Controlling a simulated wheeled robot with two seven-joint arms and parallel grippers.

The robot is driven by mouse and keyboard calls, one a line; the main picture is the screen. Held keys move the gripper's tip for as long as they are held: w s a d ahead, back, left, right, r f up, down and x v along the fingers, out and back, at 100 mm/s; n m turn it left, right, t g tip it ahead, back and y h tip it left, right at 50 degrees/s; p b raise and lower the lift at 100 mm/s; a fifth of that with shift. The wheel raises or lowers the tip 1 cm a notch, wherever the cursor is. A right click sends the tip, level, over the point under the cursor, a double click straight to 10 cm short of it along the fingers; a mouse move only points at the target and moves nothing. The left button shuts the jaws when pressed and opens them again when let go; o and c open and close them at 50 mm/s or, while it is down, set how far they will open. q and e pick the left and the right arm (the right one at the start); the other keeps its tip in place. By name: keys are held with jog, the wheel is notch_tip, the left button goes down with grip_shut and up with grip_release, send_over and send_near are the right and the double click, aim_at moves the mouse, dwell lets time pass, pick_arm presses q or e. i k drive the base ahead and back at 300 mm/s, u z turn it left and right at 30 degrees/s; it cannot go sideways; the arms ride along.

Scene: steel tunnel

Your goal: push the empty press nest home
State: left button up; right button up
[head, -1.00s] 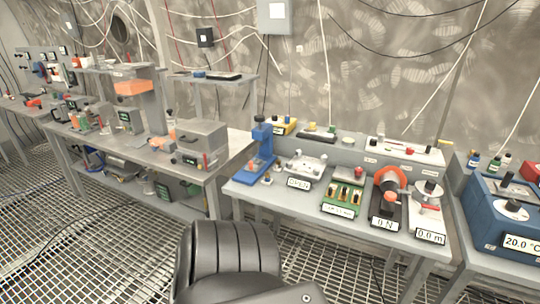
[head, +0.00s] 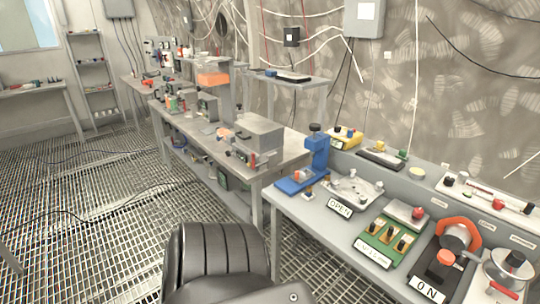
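A blue press-like stand (head: 318,152) rises at the far left corner of the near bench, with a flat blue base (head: 297,185) in front of it. Small pieces, one of them reddish, sit on or near this base. They are too small to tell which is the press nest, or how far in it sits. A grey metal fixture (head: 352,188) with an OPEN sign (head: 340,207) stands just right of the base. Neither of my grippers is in view. A black ribbed part of my own body fills the bottom middle.
The near bench also holds a green board (head: 390,240), an orange-ringed device (head: 460,233) with a 0 N display, and a round metal dish (head: 510,268). A second bench (head: 285,160) with a grey box (head: 258,137) stands to the left. Open grating floor (head: 90,210) lies at the left.

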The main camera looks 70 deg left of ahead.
aim_at(299, 177)
jog(key=u, duration=0.7)
jog(key=i, duration=0.6)
jog(key=u, duration=0.6)
